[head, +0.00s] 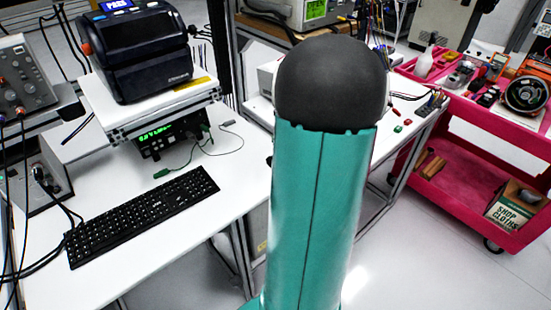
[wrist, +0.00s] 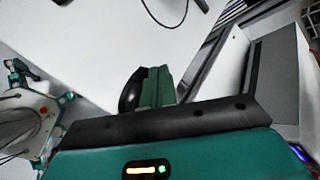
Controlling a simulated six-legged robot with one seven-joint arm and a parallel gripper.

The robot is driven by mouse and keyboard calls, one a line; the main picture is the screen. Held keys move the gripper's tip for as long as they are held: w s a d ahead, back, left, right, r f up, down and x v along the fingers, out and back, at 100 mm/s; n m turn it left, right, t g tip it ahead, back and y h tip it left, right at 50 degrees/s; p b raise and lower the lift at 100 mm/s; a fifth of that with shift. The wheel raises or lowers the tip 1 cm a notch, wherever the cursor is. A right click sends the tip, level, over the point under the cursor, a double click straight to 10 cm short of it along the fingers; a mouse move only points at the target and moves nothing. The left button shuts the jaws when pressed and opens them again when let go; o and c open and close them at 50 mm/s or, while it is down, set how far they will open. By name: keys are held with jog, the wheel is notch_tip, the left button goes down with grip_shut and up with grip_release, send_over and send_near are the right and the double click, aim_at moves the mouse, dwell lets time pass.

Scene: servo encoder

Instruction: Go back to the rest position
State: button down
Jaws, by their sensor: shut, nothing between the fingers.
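My gripper (wrist: 148,86) shows in the wrist view as a dark finger and a green finger close together. It is shut and holds nothing. In the head view, my teal arm link with its black rounded joint stands upright in the middle, and the gripper itself is hidden from sight there. Parts of my own body show at the left of the wrist view.
A white workbench (head: 125,250) holds a black keyboard (head: 145,215) and, on a raised shelf, a label printer (head: 138,50). A pink cart (head: 455,178) with tools stands at right. Bare floor (head: 415,255) lies before it. In the wrist view, a grey cabinet (wrist: 275,75) stands at right.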

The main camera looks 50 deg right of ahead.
dwell(0.8)
jog(key=w+a+r+n+g+y, duration=0.1)
jog(key=w+a+r+n, duration=0.2)
jog(key=a, duration=0.5)
jog(key=a+r+n+g+y, duration=0.1)
jog(key=a+r+n, duration=0.1)
jog(key=a+n, duration=0.45)
jog(key=w+a+r+n+g+y, duration=0.1)
jog(key=w+a+r+n, duration=0.15)
jog(key=a, duration=0.65)
jog(key=s+a+r+n+h, duration=0.1)
jog(key=s+a+r+n, duration=0.1)
jog(key=s+a+n, duration=0.4)
jog(key=s+a+r+n+h, duration=0.1)
jog(key=s+a+r+n, duration=0.1)
jog(key=s+a+n, duration=0.4)
jog(key=a+n, duration=0.3)
jog(key=a, duration=0.3)
jog(key=shift+r+g+h, duration=0.3)
jog(key=shift+r+h, duration=0.1)
jog(key=shift+d, duration=0.15)
